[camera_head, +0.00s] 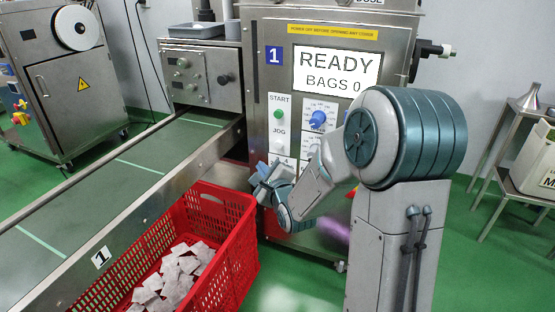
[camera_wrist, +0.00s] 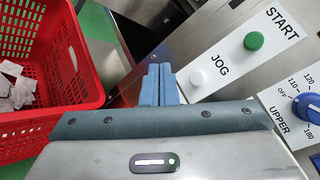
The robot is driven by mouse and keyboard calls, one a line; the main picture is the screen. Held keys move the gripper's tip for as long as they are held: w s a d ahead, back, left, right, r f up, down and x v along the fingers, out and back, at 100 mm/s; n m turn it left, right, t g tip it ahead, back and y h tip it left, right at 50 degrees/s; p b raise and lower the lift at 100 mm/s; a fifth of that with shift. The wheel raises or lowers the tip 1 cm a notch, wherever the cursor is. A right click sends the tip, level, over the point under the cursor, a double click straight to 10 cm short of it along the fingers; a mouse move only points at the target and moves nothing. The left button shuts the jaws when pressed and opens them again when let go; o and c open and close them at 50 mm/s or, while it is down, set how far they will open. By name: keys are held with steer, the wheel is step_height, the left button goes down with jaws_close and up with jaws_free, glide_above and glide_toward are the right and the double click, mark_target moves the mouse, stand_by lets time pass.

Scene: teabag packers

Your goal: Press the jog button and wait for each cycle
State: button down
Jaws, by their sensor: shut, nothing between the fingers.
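The white jog button (camera_wrist: 197,78) sits below the JOG label on a white panel in the wrist view. The green start button (camera_wrist: 254,41) is on the same panel, and it also shows in the head view (camera_head: 278,115). My gripper (camera_wrist: 160,70) has its two blue fingers together, with nothing between them. Its tips lie just left of the jog button in the wrist view, apart from it in the picture; the depth gap is unclear. In the head view my gripper (camera_head: 258,177) is low before the machine. The display (camera_head: 336,68) reads READY, BAGS 0.
A red crate (camera_head: 246,215) with several white teabags (camera_head: 172,278) stands left of my gripper, below the conveyor (camera_head: 95,170). A blue dial (camera_wrist: 308,107) marked UPPER is right of the jog button. Green floor is open at the lower right.

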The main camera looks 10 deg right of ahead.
mark_target(274, 145)
steer(key=shift+f, duration=0.1)
stand_by(0.3)
steer(key=shift+w+d+p, duration=0.2)
steer(key=shift+w+d, duration=0.65)
steer(key=shift+w, duration=0.35)
steer(key=shift+w+d+p, duration=0.25)
steer(key=shift+w+d, duration=0.65)
steer(key=shift+w, duration=0.3)
steer(key=shift+w+d+p, duration=0.2)
steer(key=shift+w+d, duration=0.65)
steer(key=shift+w, duration=0.35)
steer(key=shift+w, duration=0.1)
steer(key=shift+w+d, duration=0.25)
steer(key=shift+w+d+p, duration=0.25)
steer(key=shift+w+p, duration=0.1)
steer(key=shift+p, duration=0.05)
steer(key=shift+s+a, duration=0.1)
stand_by(0.3)
steer(key=shift+s+a, duration=0.4)
steer(key=shift+s, duration=0.2)
